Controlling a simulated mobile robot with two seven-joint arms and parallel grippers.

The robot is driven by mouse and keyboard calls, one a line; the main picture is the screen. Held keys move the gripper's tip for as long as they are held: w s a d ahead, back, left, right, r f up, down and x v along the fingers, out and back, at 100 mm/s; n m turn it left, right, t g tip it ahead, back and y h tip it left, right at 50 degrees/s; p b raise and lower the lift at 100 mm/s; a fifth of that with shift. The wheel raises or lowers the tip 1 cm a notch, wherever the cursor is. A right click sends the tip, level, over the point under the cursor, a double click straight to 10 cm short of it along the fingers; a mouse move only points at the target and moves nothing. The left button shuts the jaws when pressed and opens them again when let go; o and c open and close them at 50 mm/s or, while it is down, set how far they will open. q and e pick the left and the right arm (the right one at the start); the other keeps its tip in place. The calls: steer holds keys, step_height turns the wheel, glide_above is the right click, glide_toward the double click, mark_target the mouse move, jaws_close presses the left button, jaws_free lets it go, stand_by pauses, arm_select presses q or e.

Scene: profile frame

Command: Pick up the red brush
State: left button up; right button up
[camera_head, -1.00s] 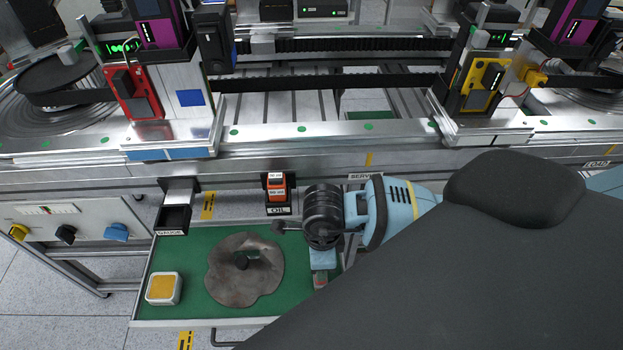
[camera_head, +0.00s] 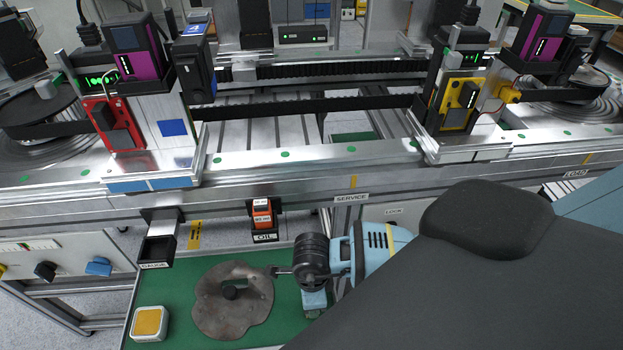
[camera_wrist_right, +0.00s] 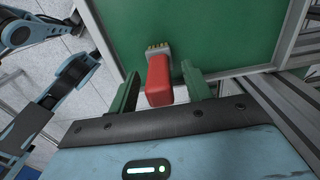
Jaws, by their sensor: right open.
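The red brush (camera_wrist_right: 159,82) lies on the green tray surface (camera_wrist_right: 215,30) in the right wrist view. Its red handle points toward my right gripper (camera_wrist_right: 160,70), and its pale bristle end (camera_wrist_right: 158,47) points away. The gripper's two green fingers are open, one on each side of the handle, with a gap visible on both sides. I cannot tell how far the fingertips are above the tray. In the head view my right gripper (camera_head: 313,302) hangs over the tray's right part and hides the brush. My left gripper is not seen in the head view.
A grey rag-like piece (camera_head: 215,315) and a white box with a yellow top (camera_head: 149,323) lie left of my right gripper. The gauge holder (camera_head: 158,250) and oil holder (camera_head: 264,236) sit behind the tray, below the machine rail (camera_head: 300,157).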

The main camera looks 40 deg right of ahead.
steer(key=shift+f, duration=0.4)
steer(key=c, duration=1.1)
steer(key=shift+o, duration=0.2)
steer(key=shift+r, duration=0.2)
steer(key=shift+r, duration=0.5)
step_height(320, 180, up, 2)
steer(key=shift+r, duration=0.15)
steer(key=s+a, duration=0.2)
steer(key=s, duration=0.5)
steer(key=s+a+r, duration=0.1)
steer(key=s+a, duration=0.1)
steer(key=s, duration=0.6)
steer(key=shift+s+a+r, duration=0.2)
steer(key=shift+a+r, duration=0.05)
steer(key=shift+a, duration=0.05)
